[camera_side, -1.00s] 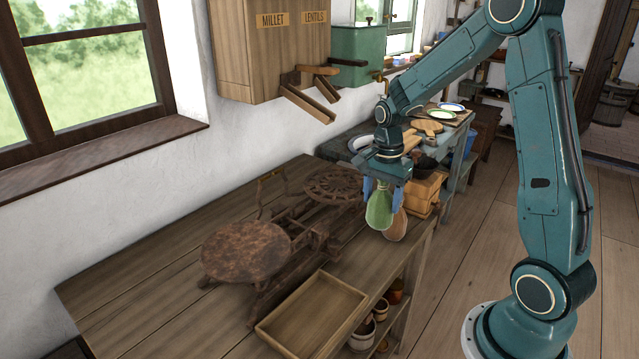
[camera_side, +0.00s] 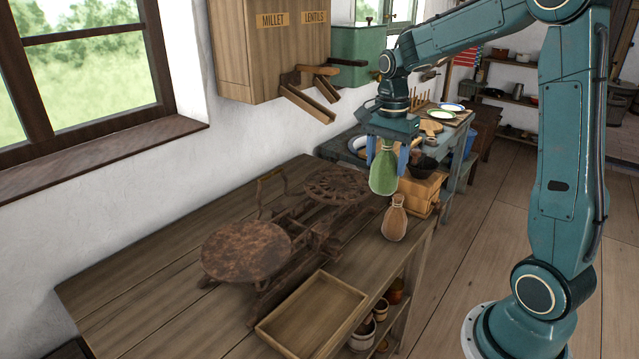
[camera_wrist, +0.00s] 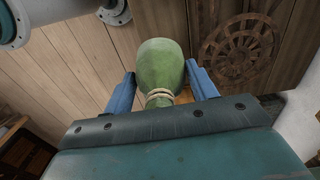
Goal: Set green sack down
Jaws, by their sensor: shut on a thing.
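The green sack (camera_side: 383,172) hangs upright between the blue fingers of my gripper (camera_side: 385,150), held at its neck. It is in the air above the wooden table, near the right end of the scale. In the wrist view the green sack (camera_wrist: 160,68) is between the two fingers of my gripper (camera_wrist: 163,85), its tied neck toward the palm. A brown sack (camera_side: 395,220) stands on the table's right edge, below and slightly right of the green sack.
A rusty scale with a round plate (camera_side: 245,250) and a spoked plate (camera_side: 336,185) takes up the table's middle. An empty wooden tray (camera_side: 312,312) lies at the front edge. Bare table (camera_side: 150,275) is free at the left.

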